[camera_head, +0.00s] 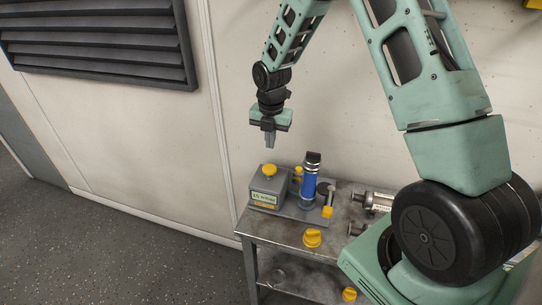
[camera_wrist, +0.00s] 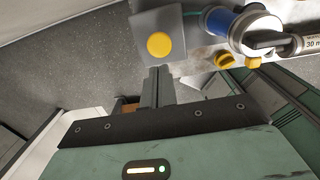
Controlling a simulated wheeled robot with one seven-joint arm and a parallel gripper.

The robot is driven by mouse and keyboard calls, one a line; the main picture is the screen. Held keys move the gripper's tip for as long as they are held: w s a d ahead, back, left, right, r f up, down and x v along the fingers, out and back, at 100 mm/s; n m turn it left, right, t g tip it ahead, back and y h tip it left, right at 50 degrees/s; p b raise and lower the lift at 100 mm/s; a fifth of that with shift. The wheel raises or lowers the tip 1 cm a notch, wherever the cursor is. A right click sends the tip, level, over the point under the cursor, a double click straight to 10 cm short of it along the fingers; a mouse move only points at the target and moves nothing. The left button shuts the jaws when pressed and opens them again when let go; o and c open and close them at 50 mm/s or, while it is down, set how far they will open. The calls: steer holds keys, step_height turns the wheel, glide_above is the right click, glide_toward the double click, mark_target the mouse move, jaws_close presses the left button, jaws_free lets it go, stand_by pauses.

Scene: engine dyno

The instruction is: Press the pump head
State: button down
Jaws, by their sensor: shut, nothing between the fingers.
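A grey box (camera_head: 267,199) with a label on its front stands at the left end of the bench and has a round yellow knob (camera_head: 269,170) on top. The knob also shows in the wrist view (camera_wrist: 160,45), just beyond my fingertips. Beside the box an upright blue cylinder (camera_head: 309,186) has a black top (camera_head: 312,160); I cannot tell for certain which of these is the pump head. My gripper (camera_head: 269,146) is shut and empty, points down, and hangs above the yellow knob, apart from it. Its closed fingers show in the wrist view (camera_wrist: 158,72).
The metal bench (camera_head: 280,229) has bare room in front of the box. A loose yellow knob (camera_head: 312,238) sits near its front edge. A silver cylinder (camera_head: 377,201) lies to the right. The wall (camera_head: 240,110) is close behind; another yellow piece (camera_head: 349,294) is on the lower shelf.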

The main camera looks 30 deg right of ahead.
steer(key=shift+r, duration=1.35)
stand_by(0.8)
steer(key=s+a+r+m+b, duration=0.2)
steer(key=s+a+m, duration=0.2)
steer(key=s+a, duration=0.45)
steer(key=s+a+r+m+b, duration=0.25)
steer(key=s+a+m, duration=0.25)
steer(key=a, duration=0.6)
steer(key=s+a+m+b, duration=0.1)
steer(key=s+m, duration=0.3)
steer(key=s, duration=0.5)
steer(key=s+a+m+b, duration=0.1)
steer(key=s+a+m, duration=0.2)
steer(key=s, duration=0.5)
steer(key=shift+s+a+m+g+y, duration=0.3)
steer(key=shift+s+m, duration=0.1)
steer(key=shift+m, duration=0.5)
